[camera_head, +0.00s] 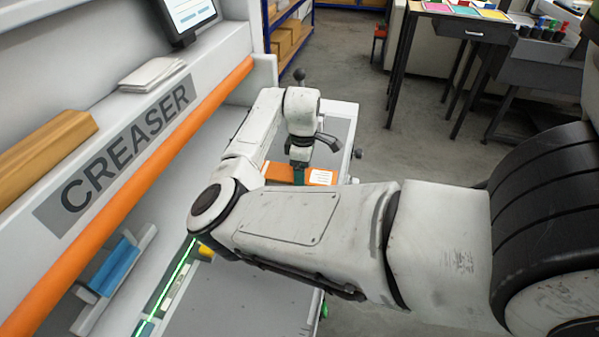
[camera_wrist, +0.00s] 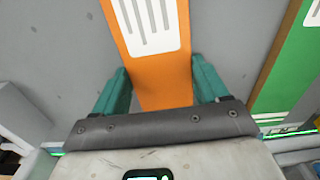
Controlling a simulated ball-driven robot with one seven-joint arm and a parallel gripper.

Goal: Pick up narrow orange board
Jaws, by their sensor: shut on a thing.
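The narrow orange board (camera_wrist: 163,84) runs up the middle of the wrist view, with a white striped patch on its far part. My gripper's teal fingers (camera_wrist: 160,72) sit on both long sides of it, shut on the board. In the head view, the orange board (camera_head: 279,172) shows beyond my forearm, with a white label at its right end. My gripper (camera_head: 299,172) points down at it there, partly hidden by my arm. I cannot tell whether the board touches the grey surface.
A green board (camera_wrist: 291,68) lies right of the orange one in the wrist view. The creaser (camera_head: 125,145), with its long orange bar, stands along the left. A table (camera_head: 470,27) with coloured sheets stands at the back right. Open floor (camera_head: 390,145) lies right of the grey work surface.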

